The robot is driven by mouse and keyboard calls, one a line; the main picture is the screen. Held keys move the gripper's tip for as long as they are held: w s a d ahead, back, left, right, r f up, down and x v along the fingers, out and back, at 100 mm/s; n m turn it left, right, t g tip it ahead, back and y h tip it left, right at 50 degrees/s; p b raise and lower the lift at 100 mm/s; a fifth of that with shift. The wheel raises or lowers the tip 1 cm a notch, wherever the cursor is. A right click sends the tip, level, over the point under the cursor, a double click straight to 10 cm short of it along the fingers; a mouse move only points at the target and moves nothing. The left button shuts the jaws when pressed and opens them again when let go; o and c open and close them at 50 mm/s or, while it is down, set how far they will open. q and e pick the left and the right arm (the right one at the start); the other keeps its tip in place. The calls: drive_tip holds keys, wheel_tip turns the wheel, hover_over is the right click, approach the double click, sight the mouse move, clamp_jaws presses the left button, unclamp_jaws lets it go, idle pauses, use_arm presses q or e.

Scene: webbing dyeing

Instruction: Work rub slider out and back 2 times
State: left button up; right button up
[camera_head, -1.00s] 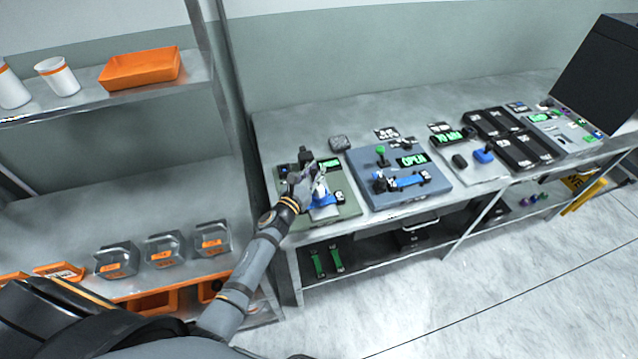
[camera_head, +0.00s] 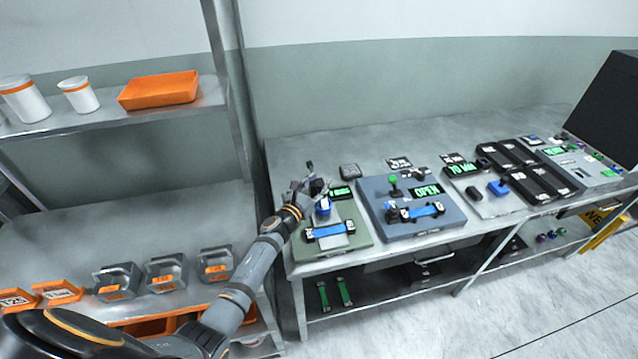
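The green-grey rub station (camera_head: 357,238) stands at the left end of the table. A blue webbing strip with black-and-white ends (camera_head: 331,231) lies across its front on a pale plate. A small dark-blue block (camera_head: 322,207), which may be the rub slider, sits behind the strip. My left gripper (camera_head: 314,190) is above the back of the station, right at the block. The gripper covers part of the block, and I cannot tell whether its fingers are closed on it. My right gripper is not in view.
A blue-grey station (camera_head: 455,220) with a green knob and an "OPEN" display stands close on the right. A dark round item (camera_head: 350,171) lies behind. A metal shelf rack with an orange tray (camera_head: 160,89) and several labelled bins is on the left.

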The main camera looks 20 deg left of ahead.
use_arm(q)
drive_tip(key=shift+d, duration=0.15)
drive_tip(key=shift+s, duration=0.3)
drive_tip(key=s, duration=0.3)
drive_tip(key=s+a, duration=0.1)
drive_tip(key=s, duration=0.3)
drive_tip(key=s+a, duration=0.1)
drive_tip(key=s, duration=0.3)
drive_tip(key=shift+a, duration=0.2)
